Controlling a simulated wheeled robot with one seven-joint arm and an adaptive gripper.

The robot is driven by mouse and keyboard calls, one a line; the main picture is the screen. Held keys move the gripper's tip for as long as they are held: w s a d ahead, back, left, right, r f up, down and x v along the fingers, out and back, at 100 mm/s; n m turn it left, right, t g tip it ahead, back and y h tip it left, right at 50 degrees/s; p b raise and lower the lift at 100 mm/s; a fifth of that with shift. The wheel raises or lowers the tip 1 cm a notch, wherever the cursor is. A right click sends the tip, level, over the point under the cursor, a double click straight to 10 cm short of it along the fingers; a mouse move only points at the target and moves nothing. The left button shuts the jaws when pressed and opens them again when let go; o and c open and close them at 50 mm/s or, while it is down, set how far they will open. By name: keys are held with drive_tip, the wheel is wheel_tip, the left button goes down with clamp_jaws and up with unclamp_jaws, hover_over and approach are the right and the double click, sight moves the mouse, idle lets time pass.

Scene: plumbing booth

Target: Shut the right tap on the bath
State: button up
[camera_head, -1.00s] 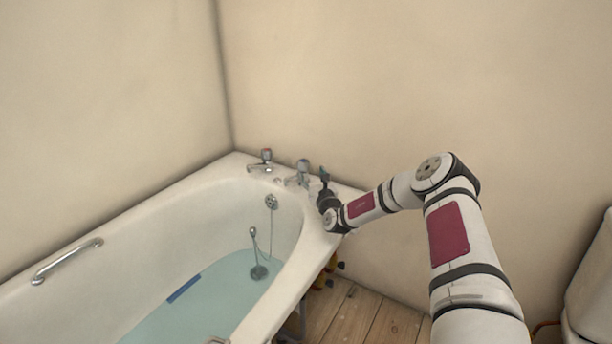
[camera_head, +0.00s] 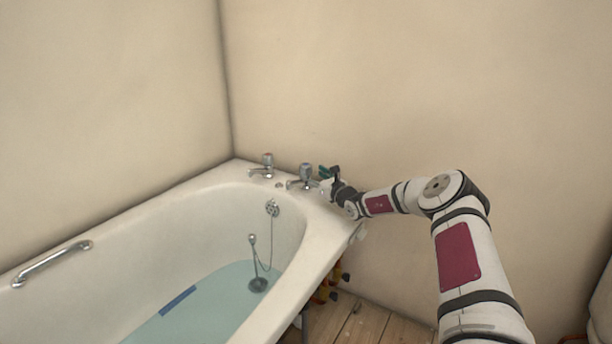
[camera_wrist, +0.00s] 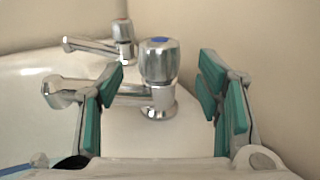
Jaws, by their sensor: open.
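The right tap (camera_head: 304,173) is chrome with a ridged knob and stands on the bath's far right corner rim. In the wrist view the right tap (camera_wrist: 158,72) has a blue disc on top and its spout points left. My gripper (camera_head: 328,175) is just right of it. In the wrist view my gripper (camera_wrist: 162,98) is open, with green-padded fingers on either side of the tap and the knob a little beyond the tips. The left tap (camera_head: 267,163) has a reddish top; it also shows behind in the wrist view (camera_wrist: 122,38). The bath (camera_head: 325,240) is white.
Walls rise close behind the taps. Wooden floor (camera_head: 375,325) shows to the right.

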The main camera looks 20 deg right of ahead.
sight(309, 172)
drive_tip(key=shift+w+a+b, duration=0.2)
drive_tip(key=shift+w+b, duration=0.15)
drive_tip(key=shift+w, duration=0.55)
drive_tip(key=shift+w+a+b, duration=0.15)
drive_tip(key=shift+w+b, duration=0.15)
drive_tip(key=shift+w, duration=0.6)
drive_tip(key=shift+w+a+b, duration=0.2)
drive_tip(key=shift+w+b, duration=0.15)
drive_tip(key=shift+w, duration=0.55)
drive_tip(key=c, duration=1.2)
